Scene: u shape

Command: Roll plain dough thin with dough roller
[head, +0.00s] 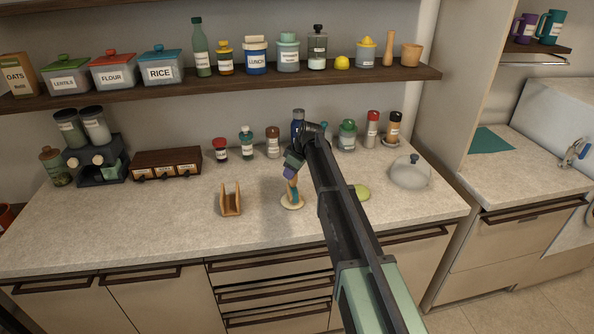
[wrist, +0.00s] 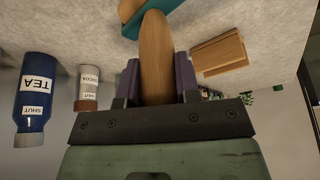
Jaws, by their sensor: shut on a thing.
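My gripper (head: 291,175) is shut on the wooden handle of the dough roller (wrist: 155,60). It holds the handle from above, and its fingers lie on both sides of the wood in the wrist view. A teal part of the roller (head: 294,195) shows below the fingers. The roller's lower end is over a pale, flat round of plain dough (head: 291,205) on the counter. I cannot tell whether it presses on the dough or hovers just above it.
A wooden U-shaped holder (head: 231,203) stands empty to the left. A green round (head: 361,192) is partly behind my arm. Jars line the back, including a blue tea jar (wrist: 34,95). The front counter is clear.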

